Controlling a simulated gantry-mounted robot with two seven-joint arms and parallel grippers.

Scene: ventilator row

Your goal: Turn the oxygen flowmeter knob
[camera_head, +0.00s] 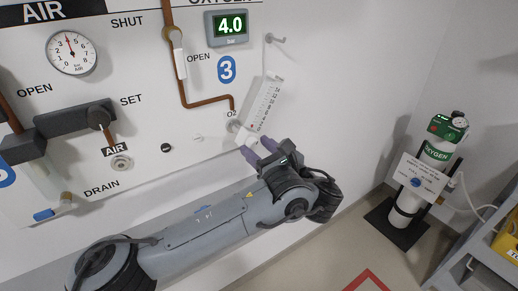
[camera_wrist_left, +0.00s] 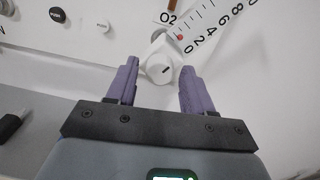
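The oxygen flowmeter (camera_head: 265,100) is a white tube with a numbered scale, tilted on the wall panel below the blue 3. Its lower scale and red ball show in the left wrist view (camera_wrist_left: 200,30). The flowmeter knob (camera_wrist_left: 160,69) is white and round with a dark mark. My left gripper (camera_head: 259,150) has purple fingers spread apart, just below the flowmeter's lower end. In the left wrist view, the knob appears between the fingertips, with gaps on both sides; I cannot tell whether it is at their depth. My right gripper is not in view.
An oxygen cylinder (camera_head: 436,155) stands on the floor at right, beside a grey cart (camera_head: 480,262). Floor between is clear.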

